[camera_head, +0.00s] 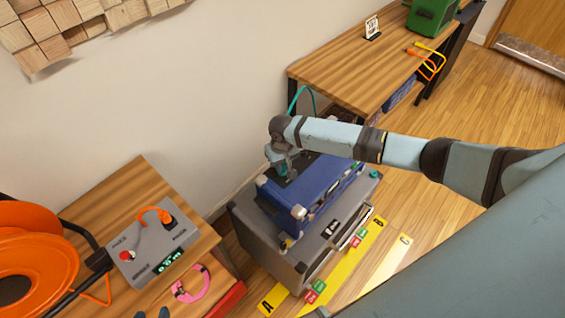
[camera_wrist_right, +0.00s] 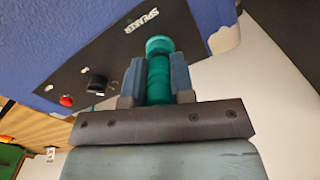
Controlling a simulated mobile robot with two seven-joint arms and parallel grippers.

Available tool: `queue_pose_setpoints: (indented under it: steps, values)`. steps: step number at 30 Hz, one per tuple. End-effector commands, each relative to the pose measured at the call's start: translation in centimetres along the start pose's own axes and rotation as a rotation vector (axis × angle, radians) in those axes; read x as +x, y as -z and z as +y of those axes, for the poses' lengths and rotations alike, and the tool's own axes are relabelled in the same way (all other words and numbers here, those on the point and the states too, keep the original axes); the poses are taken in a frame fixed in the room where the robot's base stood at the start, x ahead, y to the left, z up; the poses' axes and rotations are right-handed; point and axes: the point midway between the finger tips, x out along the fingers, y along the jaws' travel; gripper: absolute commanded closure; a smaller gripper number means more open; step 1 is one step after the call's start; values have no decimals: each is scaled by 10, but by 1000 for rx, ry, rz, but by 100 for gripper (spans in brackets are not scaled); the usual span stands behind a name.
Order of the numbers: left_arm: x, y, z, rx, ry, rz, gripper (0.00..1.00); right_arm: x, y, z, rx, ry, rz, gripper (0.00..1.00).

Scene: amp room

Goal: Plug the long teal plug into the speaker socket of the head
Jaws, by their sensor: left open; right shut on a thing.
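The blue amp head (camera_head: 328,200) lies on top of a grey cabinet. Its black panel (camera_wrist_right: 112,58), marked SPEAKER, shows close up in the right wrist view. My right gripper (camera_head: 285,172) is over the head's left end, shut on the teal plug (camera_wrist_right: 159,68). The plug stands between the two fingers (camera_wrist_right: 155,78), its far end against the panel beside the SPEAKER label. The socket is hidden, and I cannot tell whether the plug is in it. Two grey tips at the bottom edge look like my left gripper (camera_head: 152,313), open and empty.
The grey cabinet (camera_head: 262,236) stands on the floor between two wooden tables. The left table holds a grey box (camera_head: 150,240) with an orange plug, a pink ring (camera_head: 192,290) and an orange reel (camera_head: 30,262). A teal cable (camera_head: 293,98) arches behind my right wrist.

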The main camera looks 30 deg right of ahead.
Motion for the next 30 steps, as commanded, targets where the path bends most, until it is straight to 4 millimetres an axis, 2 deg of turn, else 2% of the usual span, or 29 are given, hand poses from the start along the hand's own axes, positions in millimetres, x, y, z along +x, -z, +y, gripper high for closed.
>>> queue_pose_setpoints:
  steps: [3, 4, 7, 15, 19, 23, 30]
  values:
    - [0, 0, 0, 0, 0, 0, 51, 0, 0, 0, 0, 0, 0, 100]
    - [0, 0, 0, 0, 0, 0, 51, 0, 0, 0, 0, 0, 0, 70]
    - [0, 0, 0, 0, 0, 0, 51, 0, 0, 0, 0, 0, 0, 48]
    - [0, 0, 0, 0, 0, 0, 51, 0, 0, 0, 0, 0, 0, 48]
    - [0, 0, 0, 0, 0, 1, 51, -9, 0, 0, -1, 0, 0, 48]
    - [0, 0, 0, 0, 0, 1, 51, -31, 0, 0, -1, 1, 3, 48]
    - [1, -2, 0, 0, 0, 1, 51, -86, 0, 0, -1, 0, 3, 48]
